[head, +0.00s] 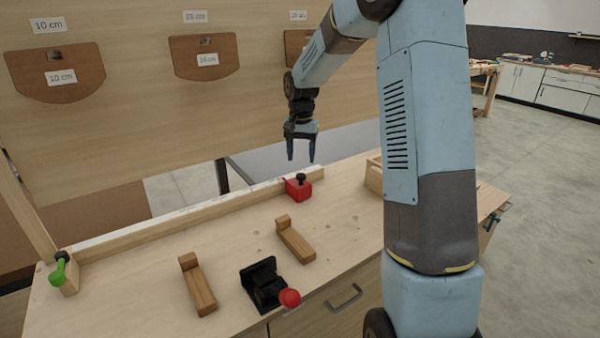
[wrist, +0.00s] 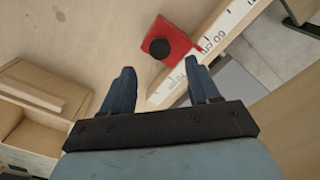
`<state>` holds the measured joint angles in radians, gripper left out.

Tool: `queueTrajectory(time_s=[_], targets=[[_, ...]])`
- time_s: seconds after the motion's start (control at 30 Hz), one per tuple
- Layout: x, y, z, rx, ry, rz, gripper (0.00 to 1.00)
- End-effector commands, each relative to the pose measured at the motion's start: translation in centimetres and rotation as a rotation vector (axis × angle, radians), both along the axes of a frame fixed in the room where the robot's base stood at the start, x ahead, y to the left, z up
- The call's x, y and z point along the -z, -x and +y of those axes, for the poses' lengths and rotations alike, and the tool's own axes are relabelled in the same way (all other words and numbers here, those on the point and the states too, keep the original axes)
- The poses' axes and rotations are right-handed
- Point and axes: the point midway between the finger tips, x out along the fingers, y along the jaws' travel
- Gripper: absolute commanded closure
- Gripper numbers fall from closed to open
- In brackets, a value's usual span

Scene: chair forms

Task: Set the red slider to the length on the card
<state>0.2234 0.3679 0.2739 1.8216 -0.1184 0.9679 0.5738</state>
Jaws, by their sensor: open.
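The red slider (head: 299,188), a block with a black knob, sits at the right part of the wooden rail (head: 180,218) along the bench's back. My gripper (head: 301,160) is open and empty, above and apart from the slider. Its fingers (wrist: 157,75) point toward the slider side. White cards hang on the board: one reads 10 cm (head: 48,25), another (head: 195,16) and a third (head: 298,15) are too small to read surely.
A green stop (head: 60,268) is at the rail's left end. Two wooden blocks (head: 198,285) (head: 295,240) and a black clamp with a red knob (head: 264,283) stand on the bench. Brown wooden forms (head: 54,72) hang on the board. A wooden box (head: 373,178) lies right of the slider.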

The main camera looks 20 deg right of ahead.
Motion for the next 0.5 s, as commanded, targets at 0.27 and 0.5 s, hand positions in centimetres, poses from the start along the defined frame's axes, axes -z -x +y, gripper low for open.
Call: queueTrajectory(time_s=[0.27,0.5], targets=[[4.5,0.0,0.0,0.0,0.0,0.003,0.39],[6.4,0.0,0.0,-0.001,0.0,0.001,0.39]])
